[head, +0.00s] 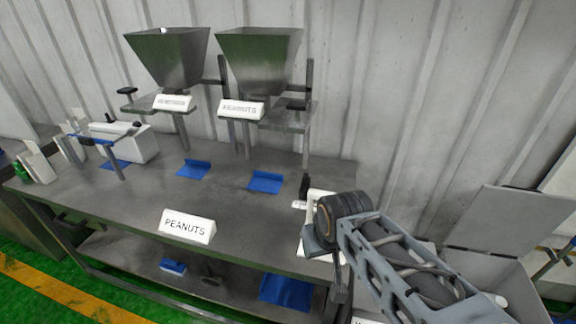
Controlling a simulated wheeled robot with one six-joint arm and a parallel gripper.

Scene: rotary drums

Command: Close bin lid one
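A grey bin (520,290) stands at the right, partly hidden behind my arm. Its flat grey lid (515,218) is raised and leans back towards the wall, so this bin is open. No number shows on it, so I cannot tell whether this is lid one. My arm reaches in from the lower right, left of the raised lid and apart from it. My gripper (338,290) hangs below the dark wrist at the table's right end. Its fingers are too small and too hidden to tell whether it is open or shut.
A grey metal table (120,195) fills the left and middle. It bears two metal hoppers (168,60) (258,58), blue scoops or cloths (265,181) and a PEANUTS sign (187,226). A white device (318,205) stands by my wrist. A corrugated wall closes the back.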

